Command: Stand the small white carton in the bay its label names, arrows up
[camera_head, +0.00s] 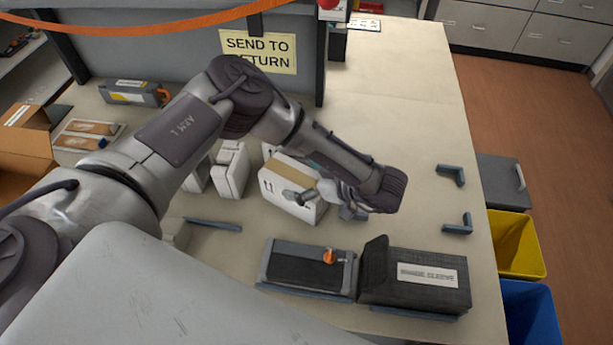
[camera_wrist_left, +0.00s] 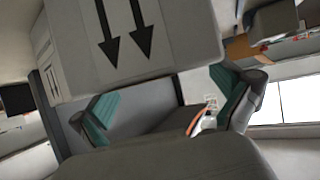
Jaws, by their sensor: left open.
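A white carton (camera_head: 281,204) with a tan tape strip on top stands on the table in the head view, with small dark marks on its left face. Other white cartons (camera_head: 232,170) stand left of it, partly behind my arm. My left gripper (camera_head: 325,203) is open at the carton's right part, one finger over its near face. In the left wrist view the carton (camera_wrist_left: 85,50) fills the upper middle, its two black arrows pointing down the picture. The open teal-padded fingers (camera_wrist_left: 167,100) lie either side of its lower part; I cannot tell whether they touch. No bay name is readable on it.
A grey tray with an orange knob (camera_head: 329,256) and a black box with a sleeve label (camera_head: 415,297) occupy the near edge. Corner brackets (camera_head: 452,177) frame bare table at the right. A "SEND TO RETURN" sign (camera_head: 258,50) hangs behind. Yellow (camera_head: 515,243) and blue bins stand beyond the right edge.

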